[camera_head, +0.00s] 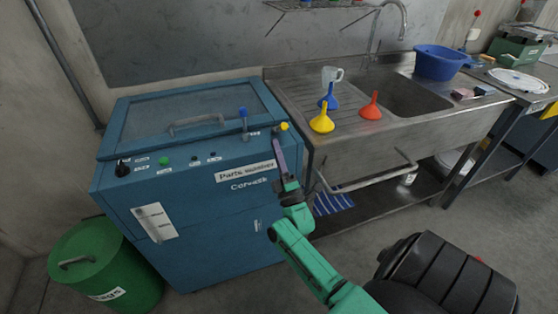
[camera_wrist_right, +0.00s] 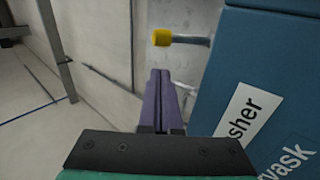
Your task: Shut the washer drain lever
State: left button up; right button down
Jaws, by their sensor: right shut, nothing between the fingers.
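The blue parts washer (camera_head: 190,200) stands at the left with its lid down. A yellow-tipped lever (camera_head: 284,127) sits at its top right corner. In the right wrist view the yellow tip (camera_wrist_right: 162,37) is on a grey rod that runs toward the washer's blue panel (camera_wrist_right: 265,60). A blue-knobbed lever (camera_head: 243,113) stands upright on the top, further left. I cannot read which one is the drain lever. My right gripper (camera_head: 277,142) is shut and empty, its purple fingers (camera_wrist_right: 160,75) pointing up just below the yellow tip, apparently apart from it. My left gripper is out of view.
A steel sink (camera_head: 350,140) stands right of the washer, with yellow (camera_head: 322,121) and red (camera_head: 370,108) funnels and a blue basin (camera_head: 440,62). Its front rail (camera_head: 365,182) sticks out near my right arm. A green bin (camera_head: 95,265) stands at the left.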

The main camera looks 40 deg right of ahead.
aim_at(280, 128)
jog(key=shift+w+d+r, duration=0.2)
jog(key=shift+d+r, duration=0.1)
jog(key=shift+d, duration=0.3)
jog(key=shift+w+d+r, duration=0.15)
jog(key=shift+d+r, duration=0.1)
jog(key=shift+d, duration=0.35)
